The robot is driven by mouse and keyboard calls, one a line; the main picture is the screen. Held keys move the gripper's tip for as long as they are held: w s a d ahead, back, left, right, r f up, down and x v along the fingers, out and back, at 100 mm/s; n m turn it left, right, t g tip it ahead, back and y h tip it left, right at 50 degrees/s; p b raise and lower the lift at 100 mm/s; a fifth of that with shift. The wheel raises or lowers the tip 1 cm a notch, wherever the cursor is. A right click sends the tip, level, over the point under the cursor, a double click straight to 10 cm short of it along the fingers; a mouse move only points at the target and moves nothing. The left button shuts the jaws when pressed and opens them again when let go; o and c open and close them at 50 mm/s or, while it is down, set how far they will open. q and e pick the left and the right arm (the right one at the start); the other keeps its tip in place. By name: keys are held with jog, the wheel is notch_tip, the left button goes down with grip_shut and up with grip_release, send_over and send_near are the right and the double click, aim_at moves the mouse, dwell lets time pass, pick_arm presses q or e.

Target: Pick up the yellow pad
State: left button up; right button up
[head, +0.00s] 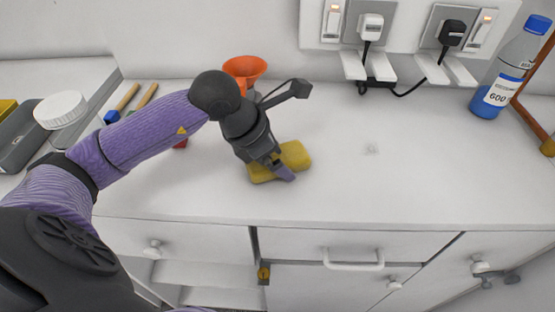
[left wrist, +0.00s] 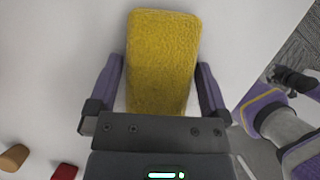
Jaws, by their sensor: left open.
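The yellow pad (head: 296,155) lies flat on the white counter, near its front edge. My left gripper (head: 278,170) is over the pad, pointing down. In the left wrist view the yellow pad (left wrist: 162,55) lies lengthwise between the two purple fingers of my left gripper (left wrist: 163,88). The jaws are open, with a narrow gap showing between the pad and each finger. The gripper hides part of the pad in the head view. My right gripper does not show in the head view.
An orange funnel (head: 245,68) stands behind my left gripper. A blue-capped bottle (head: 508,70) stands at the back right, and plugs with cables (head: 370,30) are on the wall. A white lid (head: 60,108) and wooden-handled tools (head: 127,97) are at the left. The counter right of the pad is clear.

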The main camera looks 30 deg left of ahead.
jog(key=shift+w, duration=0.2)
pick_arm(q)
jog(key=shift+f+b, duration=0.25)
jog(key=shift+b, duration=0.05)
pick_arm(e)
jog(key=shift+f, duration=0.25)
pick_arm(q)
jog(key=c, duration=1.1)
jog(key=shift+r, duration=0.15)
notch_tip(320, 180, up, 10)
jog(key=p, duration=0.3)
jog(key=shift+p, duration=0.3)
jog(key=shift+r, duration=0.15)
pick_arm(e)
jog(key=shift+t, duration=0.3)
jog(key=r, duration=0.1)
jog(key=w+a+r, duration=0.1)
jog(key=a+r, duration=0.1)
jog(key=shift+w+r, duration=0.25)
